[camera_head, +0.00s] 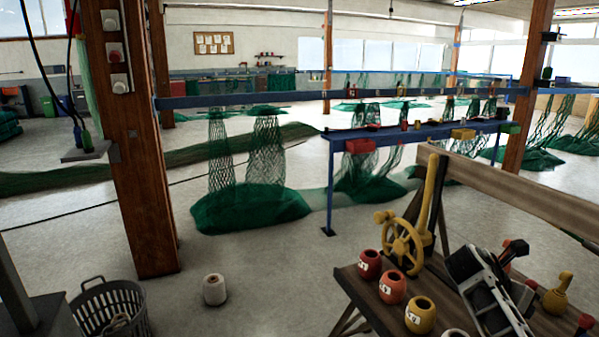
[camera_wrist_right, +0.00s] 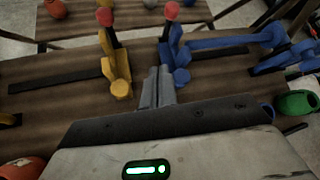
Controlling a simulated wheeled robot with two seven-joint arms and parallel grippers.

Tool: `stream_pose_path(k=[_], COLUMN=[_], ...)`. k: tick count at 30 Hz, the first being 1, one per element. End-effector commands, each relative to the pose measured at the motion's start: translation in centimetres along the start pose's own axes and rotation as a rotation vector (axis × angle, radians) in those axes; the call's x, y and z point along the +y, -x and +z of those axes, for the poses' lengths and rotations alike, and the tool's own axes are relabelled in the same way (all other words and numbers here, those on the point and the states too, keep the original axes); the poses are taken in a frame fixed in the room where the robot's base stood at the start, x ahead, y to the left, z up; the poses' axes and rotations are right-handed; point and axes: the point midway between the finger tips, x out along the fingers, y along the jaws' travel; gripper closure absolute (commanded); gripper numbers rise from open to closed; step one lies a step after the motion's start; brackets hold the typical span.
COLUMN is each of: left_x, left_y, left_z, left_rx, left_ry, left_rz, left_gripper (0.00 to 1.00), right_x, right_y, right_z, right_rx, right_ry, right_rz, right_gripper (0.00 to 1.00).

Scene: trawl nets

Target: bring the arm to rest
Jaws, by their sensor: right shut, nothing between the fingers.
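My right gripper (camera_wrist_right: 158,84) is shut and empty in the right wrist view. Its closed fingers are over a wooden bench top (camera_wrist_right: 62,66), between a yellow clamp-like tool (camera_wrist_right: 119,78) and a blue one (camera_wrist_right: 180,76), each with a dark red-tipped lever. I cannot tell whether the fingers touch either tool. In the head view a silver and black part, seemingly my right wrist (camera_head: 490,290), is over the bench at the lower right; the fingertips cannot be made out there. My left gripper is not in view.
On the bench are a yellow handwheel (camera_head: 403,243), a red pot (camera_head: 369,265), a coral pot (camera_head: 392,287) and a yellow pot (camera_head: 420,315). A wooden post (camera_head: 140,160), basket (camera_head: 110,300) and white spool (camera_head: 214,289) stand left. Open floor lies between.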

Motion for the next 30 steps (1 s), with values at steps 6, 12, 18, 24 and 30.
stream_pose_path(k=[6,12,18,24,30], left_x=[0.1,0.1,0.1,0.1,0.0], left_y=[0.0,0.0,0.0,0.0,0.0], left_z=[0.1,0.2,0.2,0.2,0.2], left_rx=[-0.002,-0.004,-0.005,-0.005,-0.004], left_ry=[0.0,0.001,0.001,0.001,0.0], left_rz=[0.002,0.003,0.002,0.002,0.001], left_gripper=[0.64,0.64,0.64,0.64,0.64], right_x=[-1.4,3.0,8.3,12.5,13.9], right_y=[-1.3,-0.3,2.8,8.0,12.5], right_z=[1.4,2.3,3.6,5.4,7.2], right_rx=[-0.043,-0.012,0.176,0.61,1.084], right_ry=[-0.183,-0.529,-1.014,-1.552,-1.892], right_rz=[0.095,0.344,0.676,0.992,1.142], right_gripper=[1.0,1.0,1.0,1.0,1.0])
